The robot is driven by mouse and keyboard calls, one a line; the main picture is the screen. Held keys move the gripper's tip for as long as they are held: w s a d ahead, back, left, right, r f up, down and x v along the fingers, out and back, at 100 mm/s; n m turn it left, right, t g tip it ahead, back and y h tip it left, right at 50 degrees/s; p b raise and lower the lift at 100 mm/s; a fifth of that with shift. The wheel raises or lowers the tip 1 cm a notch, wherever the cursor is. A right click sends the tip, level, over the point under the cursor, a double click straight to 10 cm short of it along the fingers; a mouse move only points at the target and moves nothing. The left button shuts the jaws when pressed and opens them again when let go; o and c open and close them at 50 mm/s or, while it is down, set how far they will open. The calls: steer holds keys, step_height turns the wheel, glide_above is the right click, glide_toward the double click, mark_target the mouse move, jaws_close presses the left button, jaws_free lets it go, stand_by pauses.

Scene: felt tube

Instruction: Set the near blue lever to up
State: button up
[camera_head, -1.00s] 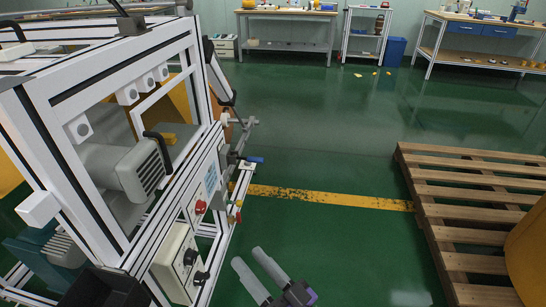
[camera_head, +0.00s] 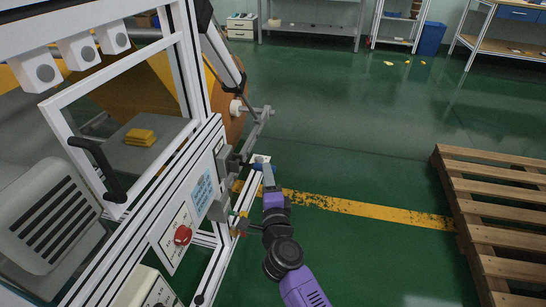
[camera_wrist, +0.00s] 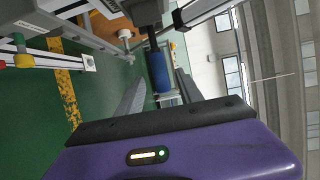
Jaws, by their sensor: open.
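A blue lever handle (camera_head: 261,159) juts out from a grey block on the side of the white-framed machine. In the wrist view the blue grip (camera_wrist: 160,73) sits on a dark shaft and sticks out from the block towards me, between my fingers. I see only one blue lever clearly. My gripper (camera_head: 266,176) is open at the handle, with one finger on either side of it in the wrist view (camera_wrist: 160,84). Whether the fingers touch the grip I cannot tell. My gripper partly hides the lever in the head view.
The machine frame (camera_head: 190,165) fills the left, with a red button (camera_head: 183,235) and a yellow valve handle (camera_head: 243,214) close to my arm. A wooden pallet (camera_head: 500,215) lies on the right. The green floor between them is free.

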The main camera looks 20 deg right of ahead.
steer(key=b+x, duration=0.2)
steer(key=x, duration=0.5)
steer(key=shift+w+b, duration=0.2)
steer(key=shift+b, duration=0.2)
steer(key=shift+d, duration=0.1)
jaws_close()
stand_by(1.0)
